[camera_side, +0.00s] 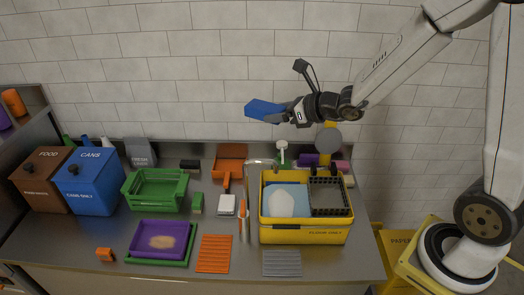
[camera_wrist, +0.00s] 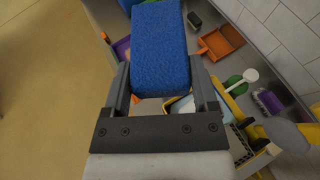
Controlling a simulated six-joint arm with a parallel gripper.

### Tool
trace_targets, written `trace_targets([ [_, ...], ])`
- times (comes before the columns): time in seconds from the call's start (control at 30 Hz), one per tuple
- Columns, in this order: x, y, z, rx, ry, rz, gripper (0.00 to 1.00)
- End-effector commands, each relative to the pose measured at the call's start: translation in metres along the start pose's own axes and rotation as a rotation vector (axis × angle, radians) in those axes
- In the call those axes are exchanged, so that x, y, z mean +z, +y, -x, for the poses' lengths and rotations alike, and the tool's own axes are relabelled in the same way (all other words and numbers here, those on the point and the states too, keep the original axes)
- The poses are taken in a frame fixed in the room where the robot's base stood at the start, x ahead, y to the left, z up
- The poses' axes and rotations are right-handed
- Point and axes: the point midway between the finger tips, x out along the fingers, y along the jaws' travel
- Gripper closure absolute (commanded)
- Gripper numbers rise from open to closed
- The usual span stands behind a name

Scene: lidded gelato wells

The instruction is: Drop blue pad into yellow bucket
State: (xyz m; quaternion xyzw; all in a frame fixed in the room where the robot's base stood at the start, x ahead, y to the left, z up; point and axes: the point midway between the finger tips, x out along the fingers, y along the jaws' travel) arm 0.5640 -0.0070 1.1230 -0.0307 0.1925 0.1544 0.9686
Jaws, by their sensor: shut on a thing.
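A blue pad (camera_side: 265,110) is held in my gripper (camera_side: 285,113), high above the counter. The yellow bucket (camera_side: 300,236) is a rectangular tub at the right of the counter, below and slightly right of the pad. It holds a light blue and white content at left and a dark grid basket at right. In the wrist view the bucket is partly hidden behind my gripper.
Left of the bucket are a white block (camera_side: 227,205), an orange scoop (camera_side: 229,165), a green crate (camera_side: 157,203), a purple tray (camera_side: 158,253) and a blue bin (camera_side: 95,185). Orange (camera_side: 213,254) and grey (camera_side: 282,263) ribbed mats lie in front. The air around the pad is clear.

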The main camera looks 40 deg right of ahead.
Motion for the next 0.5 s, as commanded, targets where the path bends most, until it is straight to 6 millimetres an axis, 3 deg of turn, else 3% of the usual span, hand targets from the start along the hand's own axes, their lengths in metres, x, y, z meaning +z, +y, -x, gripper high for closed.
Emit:
trace_targets([
  [0.5, -0.087, -0.029, -0.013, 0.081, 0.003, 0.029, 0.81],
])
